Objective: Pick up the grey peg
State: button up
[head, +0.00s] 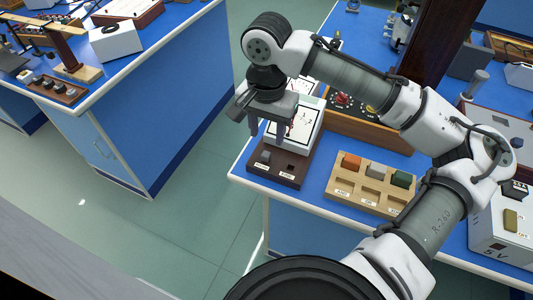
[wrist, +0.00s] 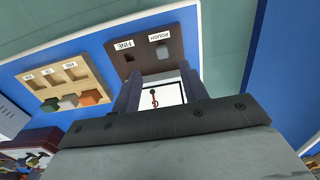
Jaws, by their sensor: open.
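A grey peg (head: 375,169) sits in the light wooden block (head: 338,192) between an orange peg (head: 350,161) and a green peg (head: 402,179). It also shows in the wrist view (wrist: 68,101). A second, darker grey peg (head: 264,157) sits in the dark holder (head: 290,184), on the ROUGH side in the wrist view (wrist: 162,52). The FINE slot (wrist: 129,57) beside it looks empty. My gripper (head: 268,132) is open and empty, pointing down above the back of the dark holder, left of the wooden block.
A white meter (head: 306,138) with a dial stands close behind the dark holder. A wooden-sided panel with knobs (head: 360,132) is behind the block. A white box (head: 505,235) stands at the right. The blue bench (head: 245,163) has its edge at the left, with open floor beyond.

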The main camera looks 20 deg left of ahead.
aim_at(266, 153)
notch_tip(266, 153, down, 8)
jog(key=shift+w+a+r+p, duration=0.1)
jog(key=shift+a+r+p, duration=0.1)
jog(key=shift+p, duration=0.3)
grip_shut()
